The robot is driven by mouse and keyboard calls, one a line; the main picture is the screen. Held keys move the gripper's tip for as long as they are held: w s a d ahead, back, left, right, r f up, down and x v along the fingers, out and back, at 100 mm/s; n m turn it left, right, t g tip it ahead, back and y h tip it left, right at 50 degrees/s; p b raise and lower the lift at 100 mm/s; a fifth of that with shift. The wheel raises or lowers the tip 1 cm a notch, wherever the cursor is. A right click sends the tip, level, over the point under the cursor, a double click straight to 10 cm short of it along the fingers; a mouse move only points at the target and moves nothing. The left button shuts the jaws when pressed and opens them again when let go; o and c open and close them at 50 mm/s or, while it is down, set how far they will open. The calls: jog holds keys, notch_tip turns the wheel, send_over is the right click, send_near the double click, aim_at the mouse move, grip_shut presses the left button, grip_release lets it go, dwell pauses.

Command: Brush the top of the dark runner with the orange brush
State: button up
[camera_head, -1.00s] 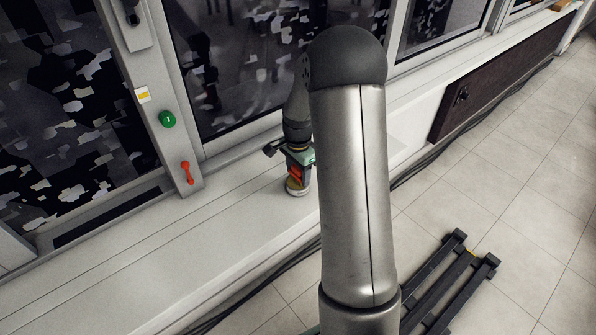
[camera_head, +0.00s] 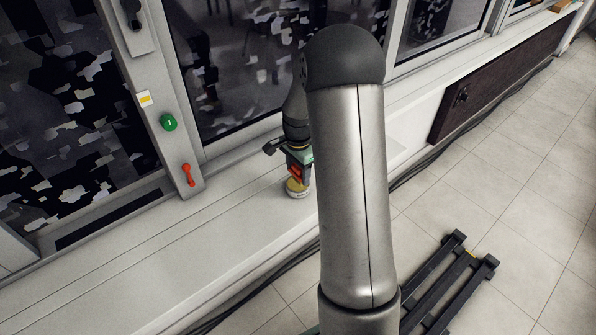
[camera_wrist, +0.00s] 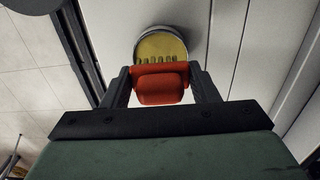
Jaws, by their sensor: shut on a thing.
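My gripper (camera_wrist: 163,88) is shut on the orange brush (camera_wrist: 160,84), its two dark fingers on either side of it. In the head view the orange brush (camera_head: 295,172) shows just above a small round tin (camera_head: 298,194) on the pale ledge. In the wrist view the tin (camera_wrist: 184,33) has a grey rim and a yellow inside. The brush's tip overlaps the yellow; I cannot tell whether they touch. A dark strip (camera_head: 108,217) is set in the ledge at the left. Dark rails (camera_head: 440,290) lie on the floor. I cannot tell which is the dark runner.
The pale ledge (camera_head: 215,235) is mostly clear left of the tin. A window post carries a green button (camera_head: 168,122) and a red handle (camera_head: 187,174). Black cables (camera_head: 270,280) run along the ledge's foot. My arm hides part of the ledge.

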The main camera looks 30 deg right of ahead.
jog(key=shift+r+p, duration=1.55)
jog(key=shift+r, duration=1.15)
